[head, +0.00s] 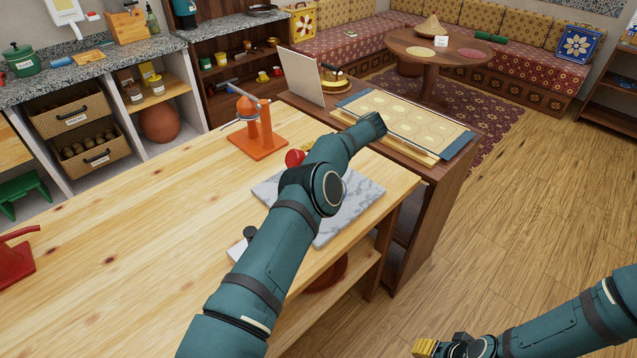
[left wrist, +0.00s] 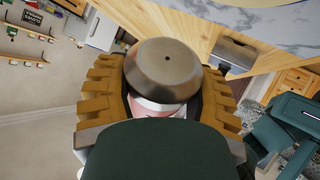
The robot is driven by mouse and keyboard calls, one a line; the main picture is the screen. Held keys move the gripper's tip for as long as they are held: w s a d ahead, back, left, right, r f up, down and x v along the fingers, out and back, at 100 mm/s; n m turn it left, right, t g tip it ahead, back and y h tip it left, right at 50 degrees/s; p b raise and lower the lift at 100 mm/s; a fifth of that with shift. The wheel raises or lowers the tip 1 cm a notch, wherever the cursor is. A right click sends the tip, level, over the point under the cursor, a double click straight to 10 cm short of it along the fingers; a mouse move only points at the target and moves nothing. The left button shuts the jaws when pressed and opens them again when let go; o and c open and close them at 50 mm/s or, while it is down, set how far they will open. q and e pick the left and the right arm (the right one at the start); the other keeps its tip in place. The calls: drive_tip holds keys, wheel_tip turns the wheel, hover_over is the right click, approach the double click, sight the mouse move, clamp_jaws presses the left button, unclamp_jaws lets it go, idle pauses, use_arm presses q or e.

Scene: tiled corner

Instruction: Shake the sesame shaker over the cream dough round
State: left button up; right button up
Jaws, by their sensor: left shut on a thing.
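The shaker (left wrist: 168,62), with a domed metal cap with a small dark hole and a pale body below, shows in the left wrist view. My left gripper (left wrist: 163,95) is shut on it, with yellow-brown ridged fingers on both sides. In the head view my left arm reaches the tray's left side; its fingers and the shaker are hidden there. Several pale cream rounds (head: 424,134) lie on the tray (head: 460,143). I cannot tell which one is the task's dough round. My right gripper (head: 440,348) is at the bottom edge, partly cut off, away from the counters.
A marble slab (head: 362,201) lies under my left arm, with a red rounded thing (head: 295,158) near it. An orange press (head: 258,135) stands behind. An upright pale board (head: 302,77) stands left of the tray. The wooden floor at right is clear.

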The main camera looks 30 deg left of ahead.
use_arm(q)
wheel_tip(320, 180, down, 4)
drive_tip(key=b, duration=0.3)
drive_tip(key=shift+f, duration=0.15)
drive_tip(key=shift+r, duration=0.2)
idle(0.3)
drive_tip(key=shift+r+p, duration=2)
drive_tip(key=shift+r, duration=0.05)
drive_tip(key=shift+w+t, duration=0.1)
drive_tip(key=shift+t, duration=0.2)
